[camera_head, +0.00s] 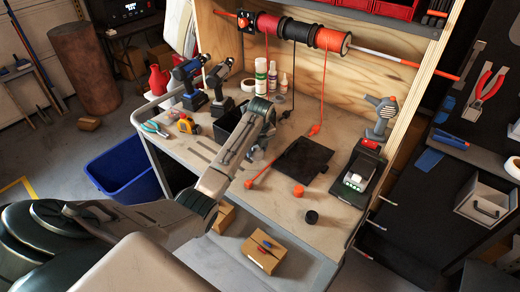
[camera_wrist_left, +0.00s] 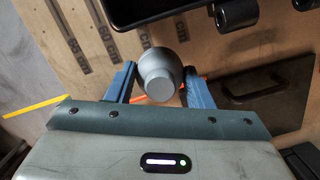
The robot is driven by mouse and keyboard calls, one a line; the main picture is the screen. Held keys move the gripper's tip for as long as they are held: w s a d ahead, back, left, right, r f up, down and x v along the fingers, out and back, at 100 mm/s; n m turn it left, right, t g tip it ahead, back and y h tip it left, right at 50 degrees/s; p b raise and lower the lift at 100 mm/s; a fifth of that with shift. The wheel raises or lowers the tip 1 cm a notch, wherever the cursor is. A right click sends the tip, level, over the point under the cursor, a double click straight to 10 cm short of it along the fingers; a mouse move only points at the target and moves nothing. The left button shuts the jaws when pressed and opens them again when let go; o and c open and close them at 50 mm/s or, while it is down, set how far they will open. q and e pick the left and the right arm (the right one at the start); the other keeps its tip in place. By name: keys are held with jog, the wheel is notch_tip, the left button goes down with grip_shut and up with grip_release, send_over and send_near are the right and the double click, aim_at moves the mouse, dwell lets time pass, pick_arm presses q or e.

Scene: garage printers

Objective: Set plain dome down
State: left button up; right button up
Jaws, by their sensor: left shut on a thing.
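The plain dome (camera_wrist_left: 160,74) is a smooth grey rounded piece with a narrower flat-ended knob facing the left wrist camera. My left gripper (camera_wrist_left: 160,82) is shut on it, with one blue finger on each side. In the head view my left gripper (camera_head: 257,150) points down over the wooden workbench (camera_head: 225,170), left of a black plate (camera_head: 302,160). The dome is mostly hidden there by the wrist. I cannot tell whether its underside touches the bench. My right gripper is not in view.
An orange cap (camera_head: 298,191) and black cylinder (camera_head: 311,217) lie to the right. Labelled dark strips (camera_wrist_left: 98,35) mark the bench; bare wood surrounds them.

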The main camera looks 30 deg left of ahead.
aim_at(260, 152)
pick_arm(q)
jog(key=shift+w, duration=0.65)
jog(key=shift+w+a, duration=0.1)
jog(key=shift+w, duration=0.25)
jog(key=shift+w+f, duration=0.15)
jog(key=shift+w, duration=0.05)
jog(key=shift+f+p, duration=0.25)
jog(key=shift+p, duration=0.1)
notch_tip(260, 152, down, 2)
jog(key=shift+f+p, duration=0.1)
jog(key=shift+p, duration=0.4)
jog(key=shift+f, duration=0.4)
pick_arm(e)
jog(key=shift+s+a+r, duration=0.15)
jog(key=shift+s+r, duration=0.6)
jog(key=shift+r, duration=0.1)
pick_arm(q)
jog(key=shift+f, duration=0.1)
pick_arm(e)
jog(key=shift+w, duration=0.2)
pick_arm(q)
jog(key=o, duration=0.9)
